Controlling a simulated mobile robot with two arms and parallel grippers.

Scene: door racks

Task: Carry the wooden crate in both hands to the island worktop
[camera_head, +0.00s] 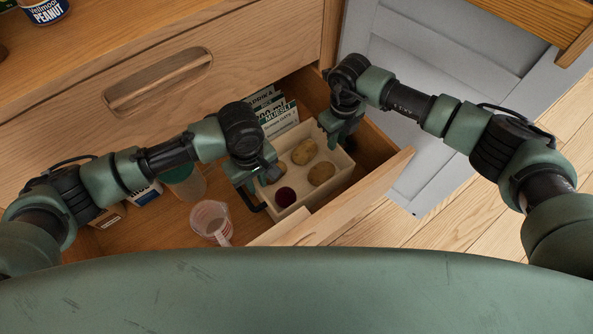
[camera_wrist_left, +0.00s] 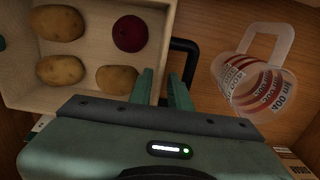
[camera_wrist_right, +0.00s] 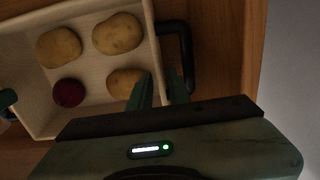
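The pale wooden crate (camera_head: 338,178) sits in the open drawer. It holds several potatoes (camera_head: 303,152) and a dark red beet (camera_head: 285,196). Black loop handles stand out from its two ends; one handle (camera_wrist_left: 190,55) shows in the left wrist view, the other (camera_wrist_right: 188,50) in the right wrist view. My left gripper (camera_head: 258,184) is at the crate's near-left end, fingers apart, one over the inside and one outside by the handle. My right gripper (camera_head: 340,128) is at the opposite end in the same way. Firm contact with the crate is not visible.
The drawer (camera_head: 340,205) also holds a clear measuring cup (camera_head: 211,221), a green-lidded jar (camera_head: 186,182) and several packets (camera_head: 272,108). A grey door panel (camera_head: 425,75) stands to the right. A peanut jar (camera_head: 43,10) is on the wooden counter. The island worktop is not identifiable.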

